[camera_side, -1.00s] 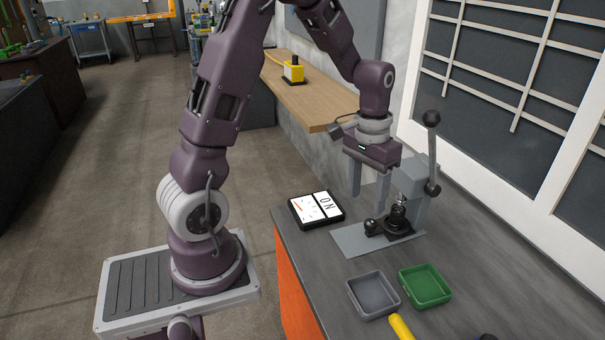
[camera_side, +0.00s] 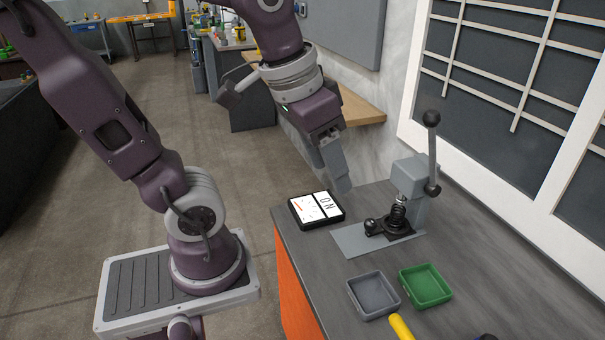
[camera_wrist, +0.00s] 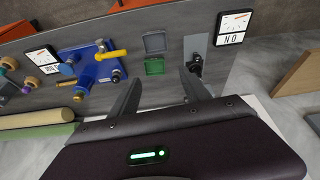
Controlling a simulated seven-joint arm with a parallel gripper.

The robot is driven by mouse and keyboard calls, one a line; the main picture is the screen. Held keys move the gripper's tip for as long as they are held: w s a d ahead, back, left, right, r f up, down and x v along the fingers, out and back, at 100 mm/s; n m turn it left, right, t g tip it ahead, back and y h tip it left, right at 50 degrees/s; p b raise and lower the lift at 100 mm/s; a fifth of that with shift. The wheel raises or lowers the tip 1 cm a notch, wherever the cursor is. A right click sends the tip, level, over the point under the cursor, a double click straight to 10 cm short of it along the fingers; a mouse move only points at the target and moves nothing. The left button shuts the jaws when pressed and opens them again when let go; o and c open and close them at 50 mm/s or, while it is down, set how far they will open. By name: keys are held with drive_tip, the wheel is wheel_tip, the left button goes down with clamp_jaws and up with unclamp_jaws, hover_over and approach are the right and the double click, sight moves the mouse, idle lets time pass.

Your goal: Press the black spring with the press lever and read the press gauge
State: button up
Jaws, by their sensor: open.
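The press (camera_side: 408,182) stands on a light grey plate on the bench, its lever (camera_side: 432,150) upright with a black knob on top. A spring (camera_side: 397,214) sits upright in the black base under the press head; it looks dark grey. The press gauge (camera_side: 316,209) lies to the left of the plate, its white face showing a red needle and a label that looks like "NO"; the gauge also shows in the wrist view (camera_wrist: 234,28). My gripper (camera_side: 343,187) is above and behind the gauge, left of the press, apart from both. Its fingers (camera_wrist: 160,85) are apart and empty in the wrist view.
A grey tray (camera_side: 373,297) and a green tray (camera_side: 425,287) sit in front of the press. The wrist view also shows a blue fixture (camera_wrist: 92,66) and a second gauge (camera_wrist: 42,60). A wall panel stands at the right.

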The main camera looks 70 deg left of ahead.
drive_tip(key=shift+m+t, duration=0.3)
drive_tip(key=shift+t, duration=0.3)
drive_tip(key=s, duration=0.2)
drive_tip(key=s+d, duration=0.1)
drive_tip(key=s, duration=0.1)
drive_tip(key=shift+s+d+f, duration=0.1)
drive_tip(key=shift+s+f, duration=0.05)
drive_tip(key=shift+f, duration=0.05)
drive_tip(key=c, duration=0.7)
drive_tip(key=w+a+r+n, duration=0.1)
drive_tip(key=w+r+n, duration=0.1)
drive_tip(key=w, duration=0.1)
drive_tip(key=w+a+r+n+y, duration=0.1)
drive_tip(key=w+r+n, duration=0.1)
drive_tip(key=w+n, duration=0.1)
drive_tip(key=w+a+r+n, duration=0.1)
drive_tip(key=w+r+n, duration=0.1)
drive_tip(key=w+r, duration=0.1)
drive_tip(key=shift+w+a, duration=0.25)
drive_tip(key=shift+a, duration=0.15)
clamp_jaws()
drive_tip(key=w+a+r+n+y, duration=0.2)
drive_tip(key=w+a+r+n, duration=0.2)
drive_tip(key=w+n, duration=0.35)
drive_tip(key=w+a+f, duration=0.1)
drive_tip(key=w+f, duration=0.7)
drive_tip(key=w, duration=0.1)
drive_tip(key=shift+w+a+t, duration=0.15)
drive_tip(key=shift+a+t, duration=0.25)
